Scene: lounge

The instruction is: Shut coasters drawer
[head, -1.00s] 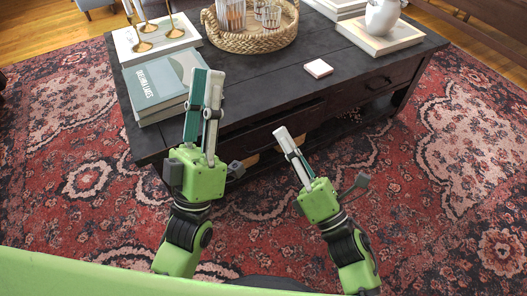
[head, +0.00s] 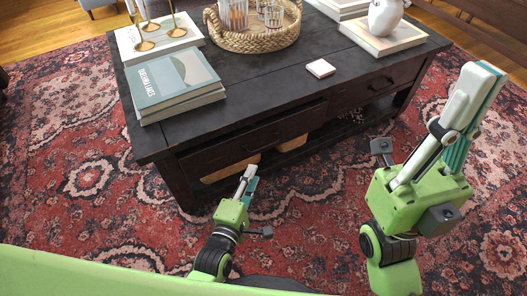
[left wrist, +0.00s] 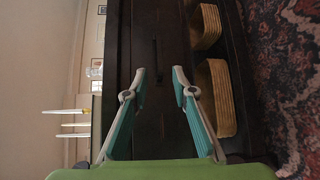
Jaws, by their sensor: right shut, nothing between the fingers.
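The dark wooden coffee table (head: 270,92) has two drawers in its front side. The right drawer front (head: 375,88) looks shut. My left gripper (head: 249,176) is low in front of the left drawer. In the left wrist view its fingers (left wrist: 159,72) are apart and empty, facing a dark drawer front (left wrist: 163,118) with a handle (left wrist: 155,48). My right gripper (head: 480,82) is shut and empty, raised at the right, away from the table.
A white coaster (head: 320,68) lies on the tabletop. Books (head: 176,82) and a woven tray (head: 255,40) stand on it too. Baskets (left wrist: 217,100) sit on the shelf below the drawers. The patterned rug (head: 310,220) before the table is clear.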

